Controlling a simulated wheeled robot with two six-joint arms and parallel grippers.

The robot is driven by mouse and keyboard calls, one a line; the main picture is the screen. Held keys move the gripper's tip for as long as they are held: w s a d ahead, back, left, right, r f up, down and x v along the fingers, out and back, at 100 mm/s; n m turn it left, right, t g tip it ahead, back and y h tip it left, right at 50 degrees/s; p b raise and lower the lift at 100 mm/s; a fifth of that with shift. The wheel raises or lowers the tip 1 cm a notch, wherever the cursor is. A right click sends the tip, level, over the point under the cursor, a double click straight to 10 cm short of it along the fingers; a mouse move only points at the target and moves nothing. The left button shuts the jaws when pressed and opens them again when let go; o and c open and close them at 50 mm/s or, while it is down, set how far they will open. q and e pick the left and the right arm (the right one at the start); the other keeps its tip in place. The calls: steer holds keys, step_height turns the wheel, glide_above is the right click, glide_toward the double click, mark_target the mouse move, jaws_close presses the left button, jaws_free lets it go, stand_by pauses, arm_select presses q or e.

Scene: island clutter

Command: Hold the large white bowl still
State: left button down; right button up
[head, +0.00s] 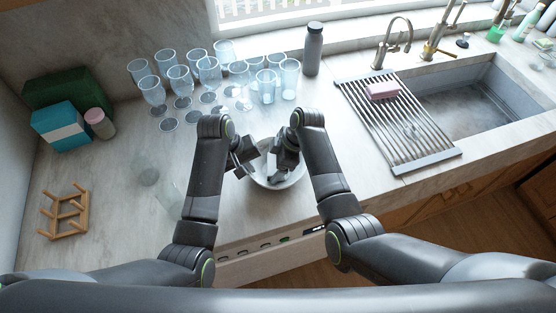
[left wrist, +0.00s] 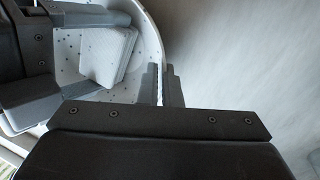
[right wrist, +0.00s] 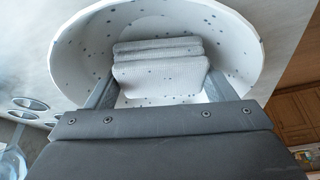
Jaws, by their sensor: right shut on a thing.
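The large white bowl (head: 292,182) stands on the counter between my arms, near the front edge. Its inside shows dark specks in the right wrist view (right wrist: 235,50). My left gripper (head: 243,170) is at the bowl's left side; in the left wrist view its two fingers (left wrist: 164,85) sit close together with the bowl's rim (left wrist: 153,35) between them. My right gripper (head: 282,172) is inside the bowl, shut on a folded pale grey cloth (right wrist: 160,70). The cloth also shows in the left wrist view (left wrist: 107,55). The head view mostly hides the cloth.
Several glasses (head: 180,80) stand at the back left, with a dark bottle (head: 313,50) beside them.

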steer(key=shift+s+a, duration=0.25)
steer(key=shift+a, duration=0.05)
steer(key=shift+r, duration=0.1)
steer(key=shift+r, duration=3.55)
steer(key=shift+f, duration=0.1)
steer(key=shift+f, duration=3.25)
steer(key=shift+w, duration=0.1)
